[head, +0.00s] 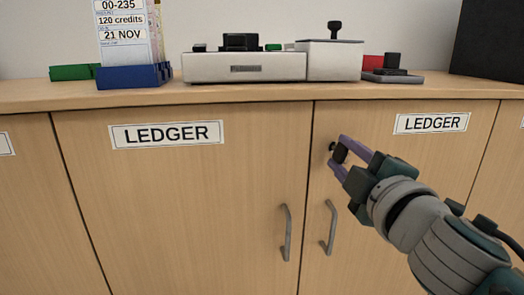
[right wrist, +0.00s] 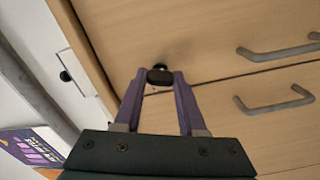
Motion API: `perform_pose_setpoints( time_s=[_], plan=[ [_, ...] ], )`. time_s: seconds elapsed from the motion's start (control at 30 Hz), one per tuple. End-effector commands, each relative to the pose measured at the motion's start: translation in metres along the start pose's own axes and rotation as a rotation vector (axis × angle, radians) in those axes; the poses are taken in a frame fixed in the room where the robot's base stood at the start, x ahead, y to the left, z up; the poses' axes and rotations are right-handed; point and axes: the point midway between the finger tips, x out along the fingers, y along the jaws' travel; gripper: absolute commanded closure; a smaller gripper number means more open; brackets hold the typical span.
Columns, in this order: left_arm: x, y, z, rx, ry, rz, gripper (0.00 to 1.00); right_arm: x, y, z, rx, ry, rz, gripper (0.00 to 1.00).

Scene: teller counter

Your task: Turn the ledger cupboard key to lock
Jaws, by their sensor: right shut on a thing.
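The ledger cupboard has two pale wood doors, the left door (head: 180,200) and the right door (head: 420,150), each with a LEDGER label. Both doors look closed. The small black key (head: 339,152) sits at the upper left of the right door. It also shows in the right wrist view (right wrist: 160,76), with a dark round lock piece behind it. My right gripper (head: 337,154) is shut on the key, its purple fingers on either side of the key's head. The key's exact angle is hard to tell. My left gripper is not in view.
Two grey bar handles, left (head: 286,232) and right (head: 329,228), stand out below the key. On the counter (head: 230,93) are a blue card holder (head: 130,77), a white machine (head: 245,67) and a stamp on a pad (head: 392,70).

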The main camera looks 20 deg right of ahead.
Motion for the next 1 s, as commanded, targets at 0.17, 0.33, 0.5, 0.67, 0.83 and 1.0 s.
perform_pose_setpoints(
  time_s=[0.17,0.33,0.5,0.67,0.83,1.0],
  plan=[
    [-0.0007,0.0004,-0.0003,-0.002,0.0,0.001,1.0,0.0,0.0004,-0.0003,-0.14,0.001,0.001,1.0],
    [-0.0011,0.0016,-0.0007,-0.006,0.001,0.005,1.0,0.0,0.0003,-0.0002,-0.243,0.0,0.001,1.0],
    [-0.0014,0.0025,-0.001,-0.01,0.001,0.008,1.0,0.0,0.0002,0.0,-0.308,0.0,0.001,1.0],
    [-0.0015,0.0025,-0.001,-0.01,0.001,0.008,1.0,0.0,0.0002,0.0,-0.341,0.0,0.001,1.0],
    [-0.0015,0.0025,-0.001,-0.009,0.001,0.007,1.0,0.0,0.0002,0.0,-0.354,0.0,0.001,1.0],
    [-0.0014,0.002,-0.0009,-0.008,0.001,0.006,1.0,0.0,0.0002,0.0,-0.355,0.0,0.001,1.0]
  ],
)
